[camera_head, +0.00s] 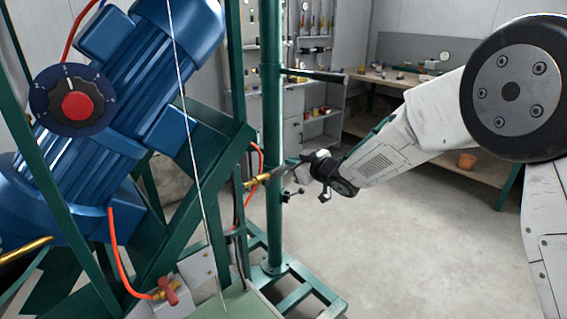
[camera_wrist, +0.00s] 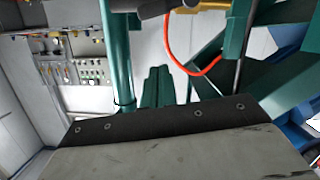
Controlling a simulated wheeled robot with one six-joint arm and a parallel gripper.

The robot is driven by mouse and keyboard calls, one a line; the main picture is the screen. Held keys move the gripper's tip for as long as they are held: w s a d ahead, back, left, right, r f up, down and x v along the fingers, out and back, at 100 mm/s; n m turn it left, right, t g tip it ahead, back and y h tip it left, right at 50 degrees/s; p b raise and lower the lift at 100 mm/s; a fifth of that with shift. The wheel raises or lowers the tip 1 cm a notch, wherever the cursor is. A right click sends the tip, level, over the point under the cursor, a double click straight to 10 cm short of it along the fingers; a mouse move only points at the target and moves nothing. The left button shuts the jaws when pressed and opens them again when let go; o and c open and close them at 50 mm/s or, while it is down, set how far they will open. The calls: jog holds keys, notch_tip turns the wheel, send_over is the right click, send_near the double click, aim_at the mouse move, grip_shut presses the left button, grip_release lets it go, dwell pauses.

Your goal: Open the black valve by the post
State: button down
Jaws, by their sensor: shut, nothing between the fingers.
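The green post (camera_head: 271,120) stands upright in the middle of the head view. It also shows in the wrist view (camera_wrist: 117,60). My gripper (camera_head: 283,170) is shut and empty, pointing left across the post near a brass fitting (camera_head: 258,179) with a red hose. I cannot tell whether it touches anything. In the wrist view, the grey body of my wrist hides the lower part, and a black piece shows at the top edge.
A blue motor (camera_head: 125,90) with a red-centred dial (camera_head: 75,105) fills the left, on a green frame. A red-handled valve (camera_head: 168,290) sits at the lower left. A shelf and workbench (camera_head: 455,165) stand behind. The floor (camera_head: 420,250) at right is clear.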

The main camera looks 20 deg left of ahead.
jog(key=shift+v, duration=1.9)
